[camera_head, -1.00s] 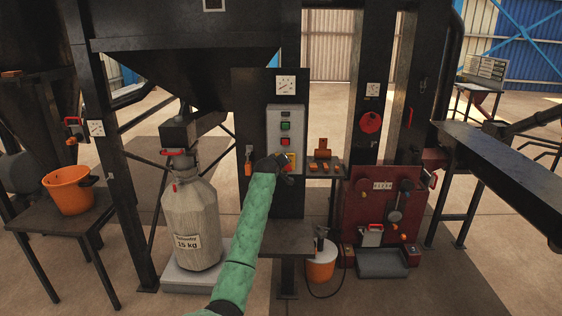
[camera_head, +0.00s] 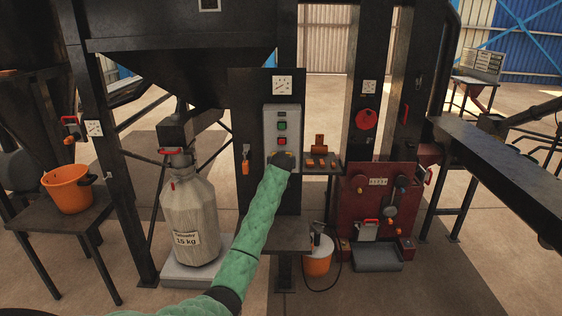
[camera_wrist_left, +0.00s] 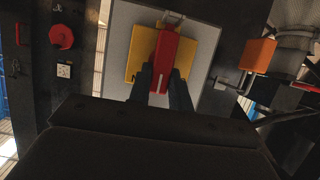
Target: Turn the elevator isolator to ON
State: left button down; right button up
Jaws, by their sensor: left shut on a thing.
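The elevator isolator is a red handle (camera_wrist_left: 168,52) on a yellow plate (camera_wrist_left: 132,68), in the left wrist view. My left gripper (camera_wrist_left: 164,78) is shut on the red handle, one dark finger on each side. In the head view my left gripper (camera_head: 283,160) is against the lower part of the box. My right gripper is not in view.
A gauge (camera_head: 282,85) is above the box. A small shelf (camera_head: 321,168) with orange parts is to the right, and an orange-handled lever (camera_head: 245,160) to the left. The filled sack (camera_head: 190,215) stands left of my arm. A red machine (camera_head: 379,205) stands right.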

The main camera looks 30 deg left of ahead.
pick_arm(q)
jog(key=shift+f, duration=0.1)
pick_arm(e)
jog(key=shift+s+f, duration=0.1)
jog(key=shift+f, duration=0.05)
pick_arm(q)
jog(key=c, duration=1.3)
grip_release()
jog(key=shift+b+v, duration=1.15)
jog(key=shift+v, duration=2.75)
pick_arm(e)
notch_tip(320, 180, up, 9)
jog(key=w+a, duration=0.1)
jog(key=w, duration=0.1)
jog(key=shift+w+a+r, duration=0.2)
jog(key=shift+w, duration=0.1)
pick_arm(q)
jog(key=shift+d+m, duration=0.1)
jog(key=shift+m, duration=0.2)
